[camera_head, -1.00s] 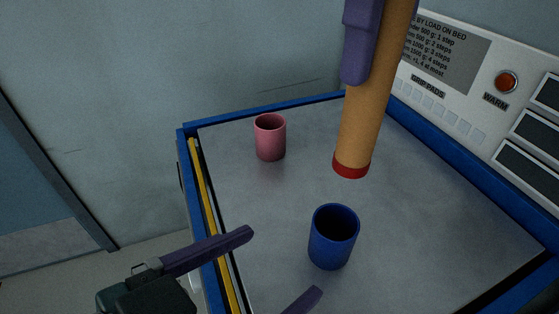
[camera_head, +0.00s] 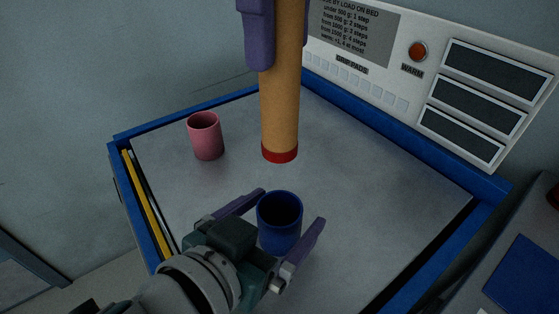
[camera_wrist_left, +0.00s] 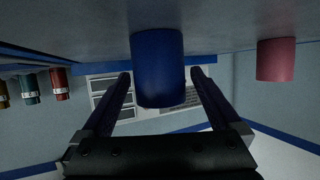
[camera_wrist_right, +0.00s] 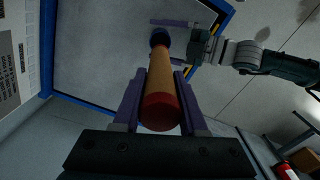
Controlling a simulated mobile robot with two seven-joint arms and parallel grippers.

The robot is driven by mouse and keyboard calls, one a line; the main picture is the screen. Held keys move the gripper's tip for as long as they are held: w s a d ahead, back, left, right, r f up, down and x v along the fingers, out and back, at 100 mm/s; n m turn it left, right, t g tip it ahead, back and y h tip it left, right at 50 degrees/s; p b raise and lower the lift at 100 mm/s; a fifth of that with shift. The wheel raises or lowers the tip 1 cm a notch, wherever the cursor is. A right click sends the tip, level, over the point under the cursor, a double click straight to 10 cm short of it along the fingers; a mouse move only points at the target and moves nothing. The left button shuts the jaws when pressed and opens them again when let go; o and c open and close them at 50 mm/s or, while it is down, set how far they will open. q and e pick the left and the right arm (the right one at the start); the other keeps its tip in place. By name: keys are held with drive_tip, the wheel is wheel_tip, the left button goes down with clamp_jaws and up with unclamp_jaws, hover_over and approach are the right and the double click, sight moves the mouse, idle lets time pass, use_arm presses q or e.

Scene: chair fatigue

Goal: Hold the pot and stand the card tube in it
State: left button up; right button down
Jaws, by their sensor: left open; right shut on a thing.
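The blue pot (camera_head: 279,222) stands upright on the grey bed, its open mouth up. My left gripper (camera_head: 283,212) is open, with one finger on each side of the pot and the pot between them. The left wrist view shows the pot (camera_wrist_left: 158,68) between the two spread fingers, with gaps beside it. The brown card tube (camera_head: 279,105), with a red lower end, hangs near upright above and behind the pot, apart from it. My right gripper (camera_head: 275,35) is shut on the tube's upper part. The right wrist view shows the tube (camera_wrist_right: 162,85) pointing toward the pot.
A pink cup (camera_head: 206,136) stands on the bed at the back left. A blue rim (camera_head: 400,143) edges the bed. A panel (camera_head: 450,60) with a red-orange WARM lamp and dark displays stands behind it at the right. The bed right of the pot is clear.

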sight(279, 149)
use_arm(q)
drive_tip(key=c, duration=1.4)
use_arm(e)
drive_tip(key=shift+f, duration=5.95)
drive_tip(key=shift+c, duration=1.8)
unclamp_jaws()
wheel_tip(279, 149, up, 12)
drive_tip(key=shift+r, duration=0.1)
use_arm(q)
drive_tip(key=o, duration=1.4)
drive_tip(key=shift+o, duration=0.2)
